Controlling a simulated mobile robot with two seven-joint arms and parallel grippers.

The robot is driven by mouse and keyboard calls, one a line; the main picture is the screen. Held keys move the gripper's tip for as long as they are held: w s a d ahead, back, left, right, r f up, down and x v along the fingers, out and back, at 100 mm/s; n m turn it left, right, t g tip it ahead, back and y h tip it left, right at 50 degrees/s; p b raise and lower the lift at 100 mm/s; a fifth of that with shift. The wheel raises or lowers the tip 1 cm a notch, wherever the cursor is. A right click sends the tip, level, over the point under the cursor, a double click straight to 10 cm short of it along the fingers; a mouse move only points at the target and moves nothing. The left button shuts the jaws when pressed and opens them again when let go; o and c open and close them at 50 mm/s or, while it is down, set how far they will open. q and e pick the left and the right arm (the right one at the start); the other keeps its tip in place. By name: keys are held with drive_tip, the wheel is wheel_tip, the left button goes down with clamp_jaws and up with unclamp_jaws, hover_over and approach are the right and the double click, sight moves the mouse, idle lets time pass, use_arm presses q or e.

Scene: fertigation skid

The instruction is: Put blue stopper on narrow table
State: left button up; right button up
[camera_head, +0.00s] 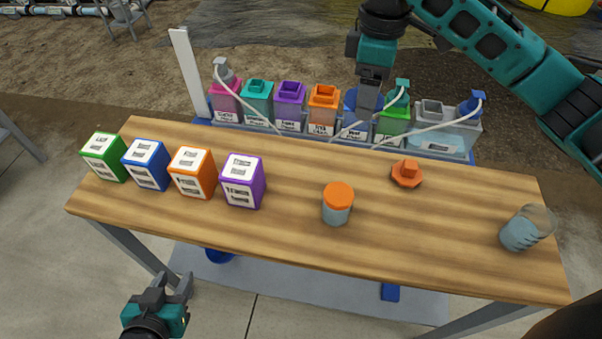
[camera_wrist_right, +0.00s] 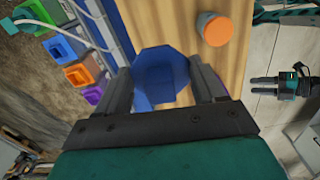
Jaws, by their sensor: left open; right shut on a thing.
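The blue stopper (camera_wrist_right: 162,75) is a wide octagonal blue piece between the fingers of my right gripper (camera_wrist_right: 162,92) in the right wrist view. In the head view my right gripper (camera_head: 368,100) points down over the back row of bottles, with blue of the stopper (camera_head: 350,104) showing beside its fingers. The long wooden table (camera_head: 290,228) lies in front of that row. My left gripper (camera_head: 173,284) is open and empty, low at the table's near left side. The stopper's underside is hidden.
On the table are labelled green, blue, orange and purple blocks (camera_head: 242,181), an orange-lidded jar (camera_head: 337,204), an orange stopper (camera_head: 407,173) and a glass (camera_head: 526,228). Bottles with pale tubes stand in a blue rack (camera_head: 300,134) behind. The table's middle back has free room.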

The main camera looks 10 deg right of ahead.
drive_tip(key=shift+w+d+r+n, duration=0.1)
drive_tip(key=shift+w+r+n, duration=0.3)
drive_tip(key=shift+w+r, duration=0.05)
drive_tip(key=shift+w+f, duration=0.15)
drive_tip(key=b, duration=0.2)
approach(351, 169)
wheel_tip(351, 169, down, 5)
drive_tip(key=shift+f+b, duration=0.1)
drive_tip(key=shift+b, duration=0.55)
drive_tip(key=shift+f, duration=0.35)
use_arm(q)
drive_tip(key=f, duration=0.3)
drive_tip(key=shift+w+d+f, duration=0.15)
drive_tip(key=shift+w+d, duration=0.05)
drive_tip(key=shift+w, duration=0.05)
use_arm(e)
drive_tip(key=shift+f, duration=0.2)
drive_tip(key=o, duration=1)
use_arm(q)
drive_tip(key=shift+s, duration=0.15)
